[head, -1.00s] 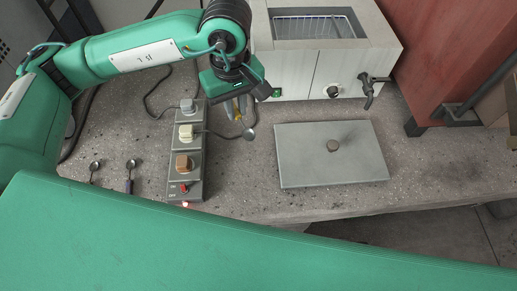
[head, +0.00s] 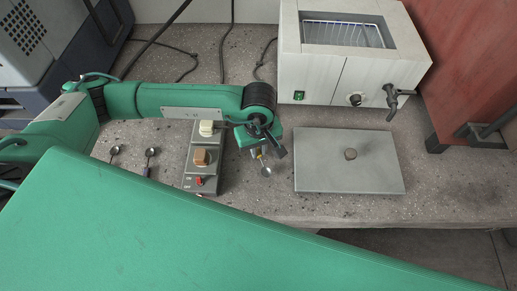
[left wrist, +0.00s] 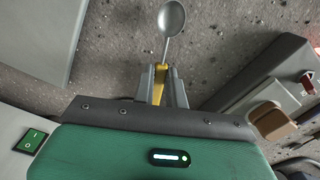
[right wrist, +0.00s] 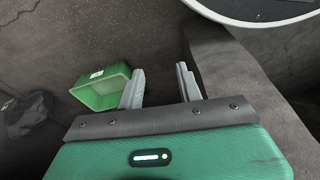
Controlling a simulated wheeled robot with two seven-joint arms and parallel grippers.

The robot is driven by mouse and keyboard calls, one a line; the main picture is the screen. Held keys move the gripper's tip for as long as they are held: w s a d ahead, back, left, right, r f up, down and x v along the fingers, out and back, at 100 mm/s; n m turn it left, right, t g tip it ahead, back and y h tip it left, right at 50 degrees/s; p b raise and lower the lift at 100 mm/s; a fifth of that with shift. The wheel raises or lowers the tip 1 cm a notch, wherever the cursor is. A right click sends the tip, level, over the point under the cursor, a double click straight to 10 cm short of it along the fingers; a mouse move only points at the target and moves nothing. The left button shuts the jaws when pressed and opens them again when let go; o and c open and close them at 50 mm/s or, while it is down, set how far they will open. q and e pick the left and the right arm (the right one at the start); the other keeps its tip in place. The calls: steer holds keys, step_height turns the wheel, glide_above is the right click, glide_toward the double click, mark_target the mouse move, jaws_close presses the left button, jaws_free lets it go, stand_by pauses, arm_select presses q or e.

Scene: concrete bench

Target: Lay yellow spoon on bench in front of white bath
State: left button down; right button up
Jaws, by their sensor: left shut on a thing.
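My left gripper (head: 259,150) is shut on the yellow handle of the yellow spoon (head: 265,171), between the control box and the grey lid. In the left wrist view the jaws (left wrist: 162,84) clamp the yellow handle, and the grey metal bowl of the spoon (left wrist: 171,18) sticks out past the fingertips. I cannot tell whether the spoon touches the bench (head: 240,200). The white bath (head: 310,75) stands behind the gripper, to the right, with a wire rack in its open top. My right gripper (right wrist: 160,88) is open and empty in the right wrist view.
A grey lid (head: 335,172) with a knob lies in front of the bath. A control box (head: 190,178) with knobs is left of the gripper. Two more spoons (head: 150,153) (head: 114,152) lie farther left. A green bin (right wrist: 98,88) shows in the right wrist view.

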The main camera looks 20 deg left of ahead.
arm_select(q)
steer(key=shift+f, duration=0.5)
arm_select(e)
steer(key=shift+w+f, duration=0.1)
steer(key=shift+w, duration=0.05)
steer(key=shift+w, duration=0.15)
arm_select(q)
steer(key=shift+f, duration=0.1)
steer(key=c, duration=1.8)
jaws_free()
steer(key=o, duration=0.4)
steer(key=shift+c, duration=0.2)
arm_select(e)
steer(key=shift+s+r, duration=0.4)
steer(key=shift+r, duration=0.05)
